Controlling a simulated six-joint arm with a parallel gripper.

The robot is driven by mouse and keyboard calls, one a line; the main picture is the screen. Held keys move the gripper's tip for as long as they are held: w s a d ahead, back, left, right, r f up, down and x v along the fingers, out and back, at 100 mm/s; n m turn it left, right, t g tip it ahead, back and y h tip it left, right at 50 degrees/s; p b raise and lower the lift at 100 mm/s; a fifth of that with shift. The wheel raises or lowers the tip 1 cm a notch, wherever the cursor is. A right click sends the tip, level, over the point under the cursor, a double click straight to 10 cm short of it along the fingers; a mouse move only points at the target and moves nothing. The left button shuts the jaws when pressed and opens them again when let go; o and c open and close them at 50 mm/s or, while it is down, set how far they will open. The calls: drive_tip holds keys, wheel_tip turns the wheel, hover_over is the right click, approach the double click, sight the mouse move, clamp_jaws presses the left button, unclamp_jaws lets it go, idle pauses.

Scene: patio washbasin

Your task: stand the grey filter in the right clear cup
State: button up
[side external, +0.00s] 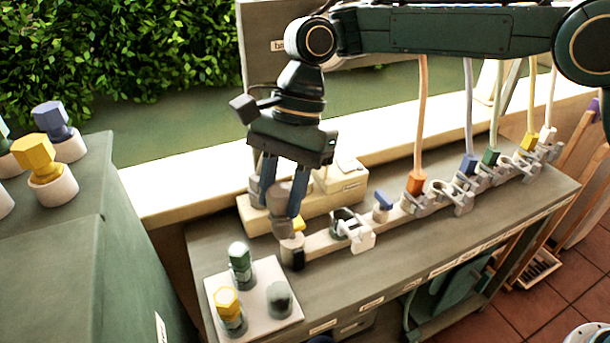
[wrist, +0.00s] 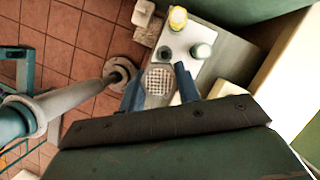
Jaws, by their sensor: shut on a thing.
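My gripper (side external: 281,206) is shut on the grey filter (side external: 279,194), a pale grey cylinder held roughly upright between the blue fingers. In the wrist view the filter's round gridded end (wrist: 158,80) shows between the fingertips (wrist: 159,88). The filter is above the bench, behind and above the white tray (side external: 256,272). The right clear cup (side external: 279,299) stands on the tray's front right part and looks empty. It shows as a dark round opening (wrist: 165,53) in the wrist view. The filter is apart from this cup.
On the tray, a green-topped filter (side external: 240,260) and a yellow-topped filter (side external: 228,302) stand in the other cups. A small black-fronted block (side external: 292,252) is just below my gripper. A row of clips (side external: 353,231) and hanging tubes (side external: 422,120) runs to the right.

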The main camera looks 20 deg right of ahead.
sight(278, 237)
drive_tip(key=shift+s+a+f+n, duration=0.2)
drive_tip(key=shift+s+a+n, duration=0.1)
drive_tip(key=shift+s+a, duration=0.85)
drive_tip(key=f, duration=0.9)
drive_tip(key=shift+w+f, duration=0.25)
drive_tip(key=shift+f, duration=0.1)
drive_tip(key=shift+f, duration=0.1)
drive_tip(key=shift+f, duration=2.75)
drive_tip(key=shift+f, duration=0.65)
drive_tip(key=o, duration=0.7)
drive_tip(key=shift+d+r, duration=0.1)
drive_tip(key=shift+r, duration=0.05)
